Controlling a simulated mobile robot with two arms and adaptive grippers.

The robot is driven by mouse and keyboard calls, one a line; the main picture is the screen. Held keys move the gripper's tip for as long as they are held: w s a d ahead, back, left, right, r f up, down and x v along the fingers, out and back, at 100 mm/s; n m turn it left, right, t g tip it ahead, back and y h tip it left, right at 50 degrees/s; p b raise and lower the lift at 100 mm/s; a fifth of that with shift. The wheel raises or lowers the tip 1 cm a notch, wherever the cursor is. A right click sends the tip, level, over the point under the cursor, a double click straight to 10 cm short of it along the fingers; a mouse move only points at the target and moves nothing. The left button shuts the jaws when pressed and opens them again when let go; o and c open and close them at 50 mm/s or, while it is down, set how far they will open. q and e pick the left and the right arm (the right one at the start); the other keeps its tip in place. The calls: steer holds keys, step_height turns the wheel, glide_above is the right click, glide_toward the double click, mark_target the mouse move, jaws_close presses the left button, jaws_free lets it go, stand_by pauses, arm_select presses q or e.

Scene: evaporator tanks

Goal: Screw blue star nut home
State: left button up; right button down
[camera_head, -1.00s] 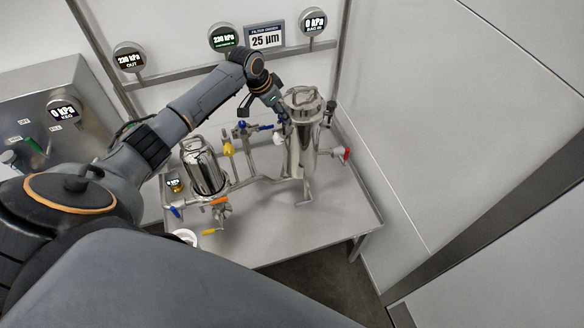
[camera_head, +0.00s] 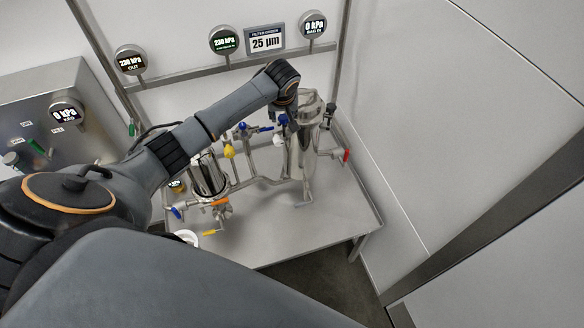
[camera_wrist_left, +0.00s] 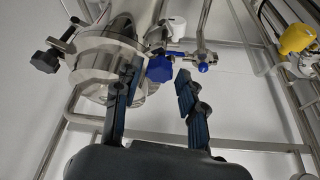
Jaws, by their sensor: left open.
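The blue star nut (camera_wrist_left: 160,68) shows in the left wrist view at the side of a shiny metal vessel's clamped lid. My left gripper (camera_wrist_left: 158,78) is open, with one dark finger on each side of the nut in the picture. The nut appears just past the fingertips, and I cannot tell whether either finger touches it. In the head view, my left gripper (camera_head: 290,120) is beside the upper part of the tall filter vessel (camera_head: 302,150), and its fingers are hard to make out. My right gripper is not in view.
A black star knob (camera_wrist_left: 46,61) sits at the lid's left. A blue-capped fitting (camera_wrist_left: 203,67) is on piping right of the nut. A shorter vessel (camera_head: 209,174), a yellow valve handle (camera_head: 229,151) and a red handle (camera_head: 346,156) are on the steel table (camera_head: 325,215).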

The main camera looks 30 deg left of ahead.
arm_select(q)
steer(key=shift+w+d+n+g+y, duration=0.15)
steer(key=shift+n+g+y, duration=0.15)
steer(key=shift+n, duration=0.9)
steer(key=shift+r+n, duration=0.25)
steer(key=shift+n, duration=0.25)
steer(key=b+v, duration=0.4)
steer(key=v, duration=0.9)
steer(key=s+d+f+m+h, duration=0.1)
steer(key=s+d+f+m, duration=0.4)
steer(key=s+f, duration=0.5)
steer(key=s+d+f+m+h, duration=0.2)
steer(key=s+d+f+m, duration=0.3)
steer(key=s+d+f, duration=0.3)
steer(key=s+f, duration=0.2)
steer(key=shift+s+d, duration=0.35)
steer(key=shift+s, duration=0.05)
